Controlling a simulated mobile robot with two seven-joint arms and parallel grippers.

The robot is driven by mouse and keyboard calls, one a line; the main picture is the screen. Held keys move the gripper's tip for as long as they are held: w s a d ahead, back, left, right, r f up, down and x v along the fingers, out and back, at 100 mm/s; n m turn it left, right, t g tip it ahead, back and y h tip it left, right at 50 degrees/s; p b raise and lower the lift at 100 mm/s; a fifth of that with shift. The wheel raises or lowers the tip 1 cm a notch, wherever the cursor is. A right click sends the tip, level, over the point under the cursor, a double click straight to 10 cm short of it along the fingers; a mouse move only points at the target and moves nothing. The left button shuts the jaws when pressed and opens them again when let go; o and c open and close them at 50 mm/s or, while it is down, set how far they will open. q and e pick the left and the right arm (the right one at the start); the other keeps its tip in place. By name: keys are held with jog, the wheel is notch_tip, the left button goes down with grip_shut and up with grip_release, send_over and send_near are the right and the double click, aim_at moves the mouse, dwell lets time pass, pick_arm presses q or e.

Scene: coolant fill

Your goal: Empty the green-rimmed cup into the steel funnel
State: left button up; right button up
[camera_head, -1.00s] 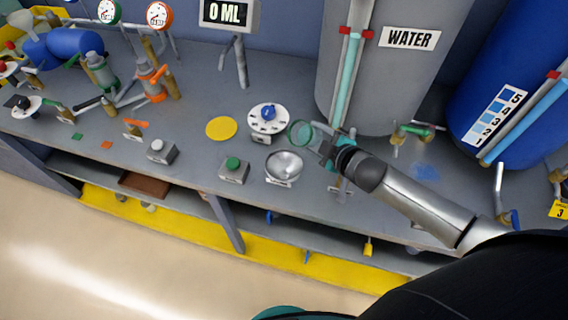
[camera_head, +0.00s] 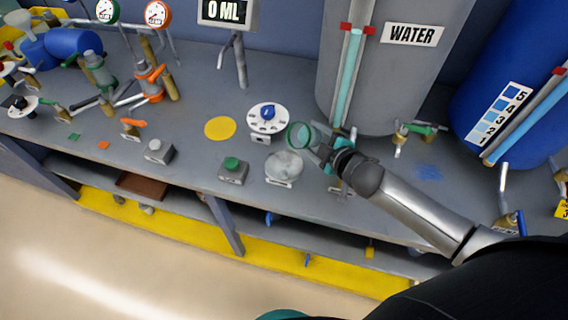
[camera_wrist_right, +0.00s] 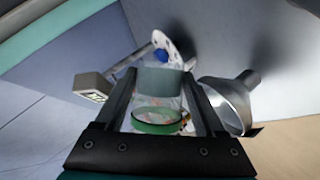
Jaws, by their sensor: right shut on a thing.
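The green-rimmed cup (camera_head: 301,136) is clear, and its rim shows as a ring in the head view. My right gripper (camera_head: 325,152) is shut on it and holds it above the bench, just behind and to the right of the steel funnel. In the right wrist view the cup (camera_wrist_right: 158,122) sits between the two fingers (camera_wrist_right: 160,100). The steel funnel (camera_head: 284,168) stands on the bench, its bowl pale inside. It shows right of the fingers in the wrist view (camera_wrist_right: 232,102). I cannot tell the cup's exact tilt or its contents. My left gripper is not in view.
A white dial with a blue knob (camera_head: 268,118) stands behind the cup. A green-button box (camera_head: 233,170) is left of the funnel. The grey WATER tank (camera_head: 395,80) rises close behind my right gripper. A yellow disc (camera_head: 220,128) lies on the bench. The display (camera_head: 227,12) reads 0 ML.

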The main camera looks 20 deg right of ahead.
jog(key=shift+f+n+t+h+b, duration=0.45)
jog(key=shift+n+b, duration=0.25)
jog(key=shift+b, duration=0.9)
jog(key=shift+a+r+n+h+b, duration=0.15)
jog(key=shift+r+n+h+b, duration=0.35)
jog(key=shift+h+b, duration=0.1)
dwell(0.9)
jog(key=shift+s+a+r+n+t+h, duration=0.25)
jog(key=shift+a+r+n+t, duration=0.2)
jog(key=shift+a+n, duration=0.2)
dwell(0.7)
jog(key=shift+s+a+f+n+t+h+b, duration=0.1)
jog(key=shift+a+f+n+t+h+b, duration=0.2)
jog(key=shift+n+b, duration=0.4)
dwell(0.6)
jog(key=shift+d, duration=0.1)
